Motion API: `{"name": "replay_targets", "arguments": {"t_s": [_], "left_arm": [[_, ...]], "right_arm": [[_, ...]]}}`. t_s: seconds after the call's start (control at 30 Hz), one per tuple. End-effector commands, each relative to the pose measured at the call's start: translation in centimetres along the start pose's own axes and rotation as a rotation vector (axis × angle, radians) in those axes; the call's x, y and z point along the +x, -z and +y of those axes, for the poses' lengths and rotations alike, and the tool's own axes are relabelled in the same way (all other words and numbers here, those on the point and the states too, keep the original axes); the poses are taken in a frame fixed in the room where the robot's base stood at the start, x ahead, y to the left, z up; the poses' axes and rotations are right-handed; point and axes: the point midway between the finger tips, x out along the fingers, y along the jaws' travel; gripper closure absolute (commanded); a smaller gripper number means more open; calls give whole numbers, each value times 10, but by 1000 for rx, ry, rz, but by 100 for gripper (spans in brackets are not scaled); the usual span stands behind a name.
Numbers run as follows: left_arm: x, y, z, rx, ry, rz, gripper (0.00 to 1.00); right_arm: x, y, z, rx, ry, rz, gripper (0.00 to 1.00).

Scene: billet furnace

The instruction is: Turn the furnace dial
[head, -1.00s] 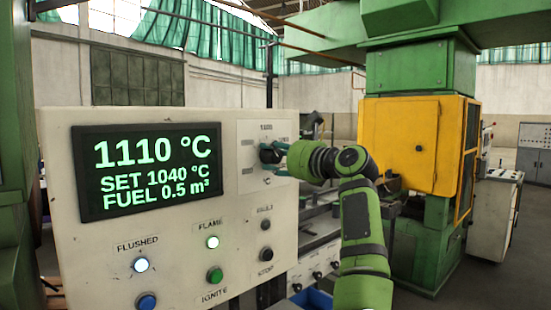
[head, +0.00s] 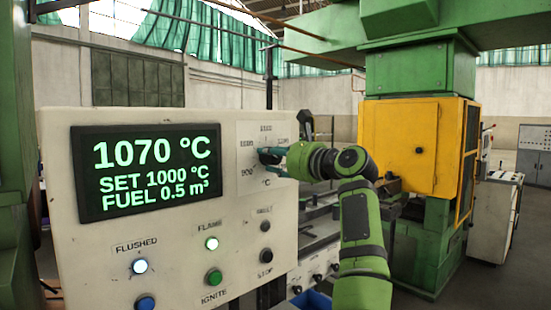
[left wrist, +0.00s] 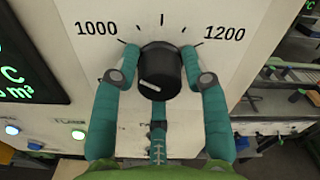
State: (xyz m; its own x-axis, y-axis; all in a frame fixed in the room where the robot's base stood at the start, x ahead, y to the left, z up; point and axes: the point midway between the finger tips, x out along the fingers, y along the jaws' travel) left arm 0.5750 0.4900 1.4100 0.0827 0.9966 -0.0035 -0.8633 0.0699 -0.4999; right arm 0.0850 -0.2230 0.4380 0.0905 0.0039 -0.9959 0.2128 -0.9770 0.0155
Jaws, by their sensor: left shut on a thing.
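The black round furnace dial (left wrist: 161,66) sits on a white panel and fills the middle of the left wrist view. In the head view my left gripper (head: 270,156) reaches the dial plate from the right and mostly hides the dial. The furnace display (head: 146,171) reads 1070 °C, SET 1000 °C and FUEL 0.5 m³. My right gripper is not in view.
Below the dial, the control panel (head: 180,275) has lit FLUSHED (head: 140,266) and FLAME (head: 212,243) lamps, a green IGNITE button (head: 214,276) and black buttons. A yellow machine cabinet (head: 405,140) stands behind at the right.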

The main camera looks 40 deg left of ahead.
Motion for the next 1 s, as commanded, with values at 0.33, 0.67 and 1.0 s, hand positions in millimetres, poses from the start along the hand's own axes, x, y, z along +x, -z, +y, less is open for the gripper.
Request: {"name": "replay_targets", "arguments": {"t_s": [0.33, 0.67, 1.0], "left_arm": [[1, -7, -2, -4, 7, -13, 31], [-5, -2, -2, 0, 6, -5, 31], [-70, -3, -1, -1, 9, -5, 31]], "right_arm": [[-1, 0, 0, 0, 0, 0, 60], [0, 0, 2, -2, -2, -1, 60], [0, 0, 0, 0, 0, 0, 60]]}}
